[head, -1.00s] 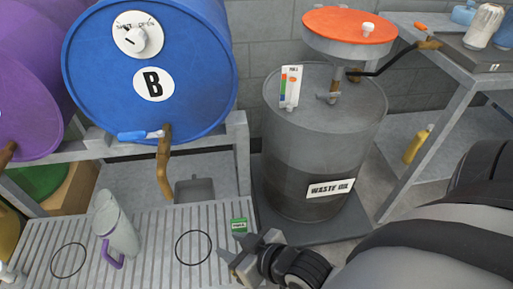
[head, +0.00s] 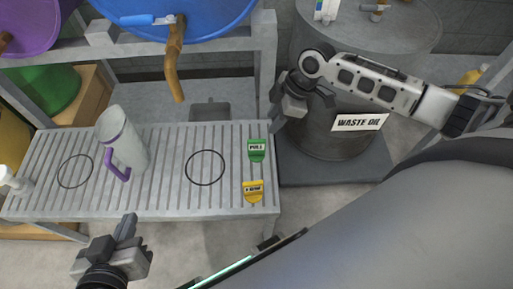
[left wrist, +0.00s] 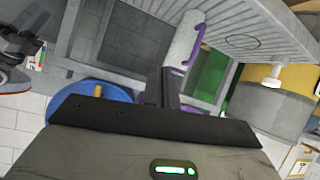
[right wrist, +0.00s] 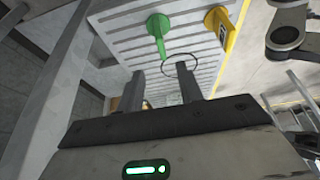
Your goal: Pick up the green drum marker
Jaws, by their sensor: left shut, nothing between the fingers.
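The green marker labelled PULL (head: 257,150) stands at the right end of the slatted grey tray. It also shows in the right wrist view (right wrist: 158,35), ahead of my fingers. My right gripper (head: 292,105) is to the right of and above the marker, in front of the waste oil drum. Its fingers show apart and empty in the right wrist view (right wrist: 162,80), with a gap between them and the marker. My left gripper (head: 128,228) is shut and empty in front of the tray's near edge. Its closed fingers show in the left wrist view (left wrist: 166,85).
A yellow marker (head: 253,190) stands just in front of the green one. A grey jug with a purple handle (head: 122,140) stands on the tray (head: 165,180), left of a black ring outline. The waste oil drum (head: 345,110) stands on a dark slab to the right.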

